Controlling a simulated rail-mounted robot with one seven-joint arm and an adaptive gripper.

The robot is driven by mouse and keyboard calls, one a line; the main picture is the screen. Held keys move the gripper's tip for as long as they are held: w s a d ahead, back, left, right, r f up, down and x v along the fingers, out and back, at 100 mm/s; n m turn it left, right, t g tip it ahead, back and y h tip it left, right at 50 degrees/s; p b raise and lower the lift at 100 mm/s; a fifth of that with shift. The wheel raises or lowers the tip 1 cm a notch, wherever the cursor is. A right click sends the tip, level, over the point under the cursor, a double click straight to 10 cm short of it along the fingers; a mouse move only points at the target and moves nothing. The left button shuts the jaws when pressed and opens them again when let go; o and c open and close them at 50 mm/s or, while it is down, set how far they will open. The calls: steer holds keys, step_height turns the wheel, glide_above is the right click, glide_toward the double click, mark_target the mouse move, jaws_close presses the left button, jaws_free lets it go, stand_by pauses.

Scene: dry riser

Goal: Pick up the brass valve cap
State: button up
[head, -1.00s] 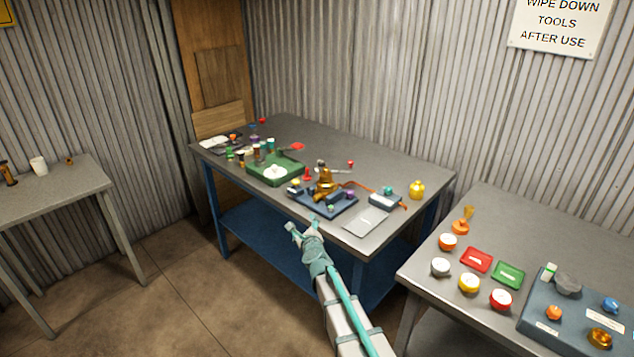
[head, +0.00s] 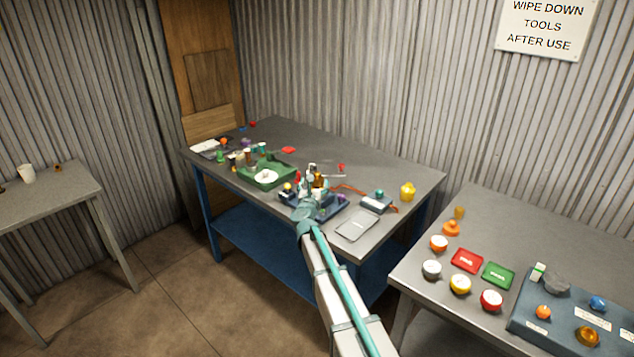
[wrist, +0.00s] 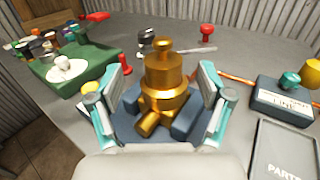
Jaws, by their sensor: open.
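The brass valve cap (wrist: 163,75) is the upper part of a brass valve, a round cylinder with a small knob on top. It stands upright on the valve body (wrist: 152,122), which rests in a dark blue base (head: 328,212). In the head view the brass (head: 318,181) is partly hidden behind my gripper (head: 311,187). In the wrist view my gripper (wrist: 168,90) is open, with one finger on each side of the brass. Gaps show between the fingers and the cap; I see no contact.
A green tray (wrist: 98,62) with a white round piece stands left. A blue-grey box (wrist: 284,100) with a teal knob and a grey parts plate (wrist: 288,150) lie right. A red knob piece (wrist: 206,32) and a grey tool lie behind. A second bench (head: 480,215) stands right.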

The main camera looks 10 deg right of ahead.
steer(key=shift+f+p+x, duration=0.15)
steer(key=shift+p+x, duration=0.4)
steer(key=shift+x, duration=0.85)
steer(key=shift+f+p+x, duration=0.2)
steer(key=shift+p+x, duration=0.35)
steer(key=shift+x, duration=0.8)
steer(key=shift+s+d, duration=0.1)
steer(key=shift+d, duration=0.05)
steer(key=c, duration=1.4)
step_height(320, 180, up, 17)
steer(key=n+y, duration=0.3)
steer(key=y, duration=0.2)
glide_above(316, 181)
steer(key=s+d, duration=0.3)
steer(key=shift+t, duration=0.4)
steer(key=shift+f, duration=2.5)
